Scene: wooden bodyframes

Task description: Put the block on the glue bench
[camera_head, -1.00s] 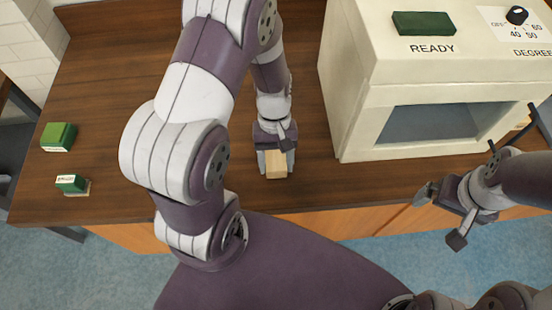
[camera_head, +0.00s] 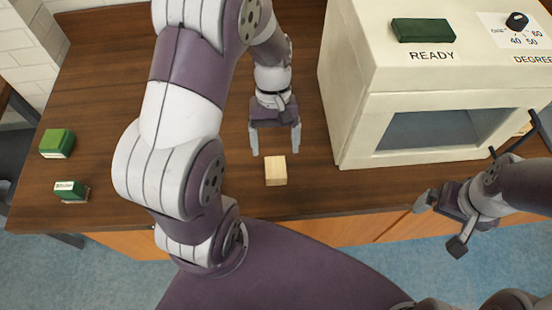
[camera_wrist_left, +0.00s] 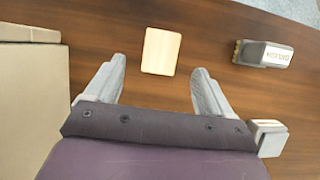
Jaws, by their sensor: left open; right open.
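A small pale wooden block (camera_head: 275,170) sits on the dark wooden bench top (camera_head: 110,110), near its front edge. My left gripper (camera_head: 275,153) is open and empty, just behind the block, with its fingers apart and pointing toward it. In the left wrist view the block (camera_wrist_left: 160,51) lies just beyond the open fingertips (camera_wrist_left: 160,65), clear of both. My right gripper (camera_head: 440,222) is open and empty at the right, in front of the bench edge. No label in view names the glue bench.
A large cream machine (camera_head: 352,110) marked READY, with a green button (camera_head: 422,30), a dial (camera_head: 517,20) and a front opening (camera_head: 432,128), stands right of the block. Two green-topped items (camera_head: 57,143) (camera_head: 71,190) sit at the far left. The bench between is clear.

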